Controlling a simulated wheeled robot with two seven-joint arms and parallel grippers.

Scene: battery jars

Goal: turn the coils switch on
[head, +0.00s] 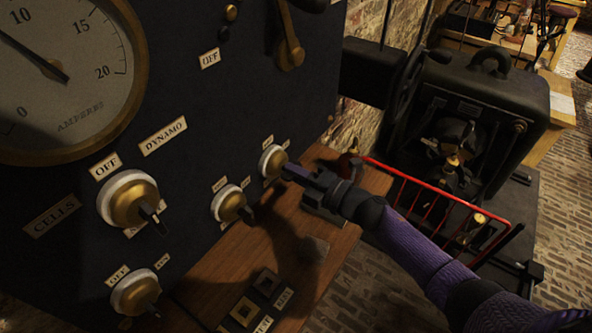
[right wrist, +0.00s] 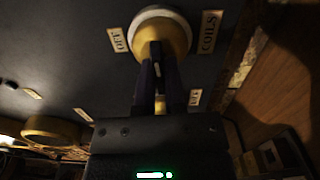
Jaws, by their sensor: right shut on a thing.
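The coils switch (head: 271,161) is a round brass knob on a white base, low on the right side of the dark panel in the head view. In the right wrist view the switch (right wrist: 160,32) is at the top centre, between an OFF label (right wrist: 117,39) and the COILS label (right wrist: 209,32). An ON label (right wrist: 195,97) is below right of it there. My right gripper (head: 288,171) reaches in from the right and is shut on the switch's lever. The fingers (right wrist: 157,72) hide most of the lever, so its exact setting is unclear. My left gripper is out of view.
A large ammeter (head: 62,75) is at upper left. A wooden ledge (head: 340,243) lies below, with a red railing (head: 425,190) and dark machine (head: 490,90) to the right.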

